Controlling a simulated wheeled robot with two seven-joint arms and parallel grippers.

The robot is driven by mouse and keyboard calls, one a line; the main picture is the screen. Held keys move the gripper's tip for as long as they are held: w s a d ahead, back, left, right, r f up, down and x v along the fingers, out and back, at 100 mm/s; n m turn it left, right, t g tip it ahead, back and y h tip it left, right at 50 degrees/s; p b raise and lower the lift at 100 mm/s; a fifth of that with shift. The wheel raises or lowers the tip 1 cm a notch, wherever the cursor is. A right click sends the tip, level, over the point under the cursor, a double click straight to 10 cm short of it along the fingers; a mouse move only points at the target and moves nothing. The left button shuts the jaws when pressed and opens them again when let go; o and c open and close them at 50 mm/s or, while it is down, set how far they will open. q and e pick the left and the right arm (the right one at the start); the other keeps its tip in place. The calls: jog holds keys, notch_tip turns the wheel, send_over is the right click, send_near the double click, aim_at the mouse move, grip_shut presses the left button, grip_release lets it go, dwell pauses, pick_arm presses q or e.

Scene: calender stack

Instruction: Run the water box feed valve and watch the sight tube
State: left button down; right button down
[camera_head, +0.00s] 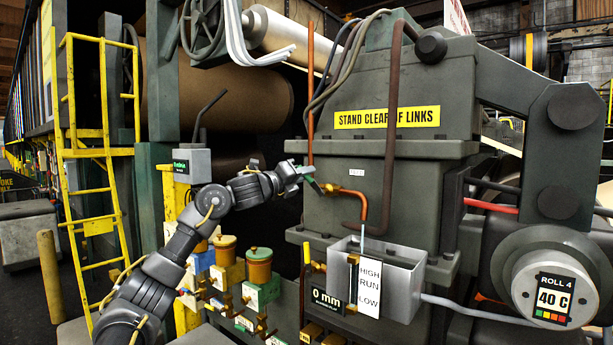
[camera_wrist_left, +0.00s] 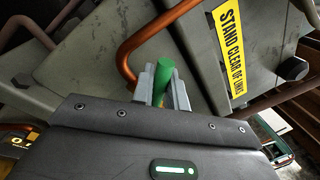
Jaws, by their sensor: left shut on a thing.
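My left gripper (camera_head: 308,178) is shut on the green handle of the feed valve (camera_head: 316,186), on the copper pipe (camera_head: 352,192) at the front of the grey machine. In the left wrist view the green handle (camera_wrist_left: 164,76) stands between the two grey fingers (camera_wrist_left: 158,90). The grey water box (camera_head: 401,285) hangs below. A thin pale stream (camera_head: 362,236) shows between the pipe end and the box. The narrow sight tube (camera_head: 352,285) is on the box front, beside a HIGH, RUN, LOW label (camera_head: 369,287). Its level is too small to tell. A display (camera_head: 327,299) reads 0 mm. My right gripper is out of view.
A yellow sign (camera_head: 387,118) reads STAND CLEAR OF LINKS. A roll gauge (camera_head: 553,298) reads ROLL 4, 40 C. A yellow ladder (camera_head: 88,180) is at the left. A brown pipe (camera_head: 390,130) runs down the machine front.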

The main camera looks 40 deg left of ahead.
pick_arm(q)
jog(key=shift+a, duration=0.1)
dwell(0.4)
jog(key=c, duration=1.4)
grip_release()
jog(key=shift+c, duration=0.2)
jog(key=shift+s+f, duration=0.1)
jog(key=shift+s, duration=0.05)
jog(key=s+a+f+b, duration=0.1)
jog(key=s+b, duration=0.4)
jog(key=s, duration=0.5)
jog(key=shift+s+a+f, duration=0.15)
jog(key=shift+s+f, duration=0.05)
dwell(4.2)
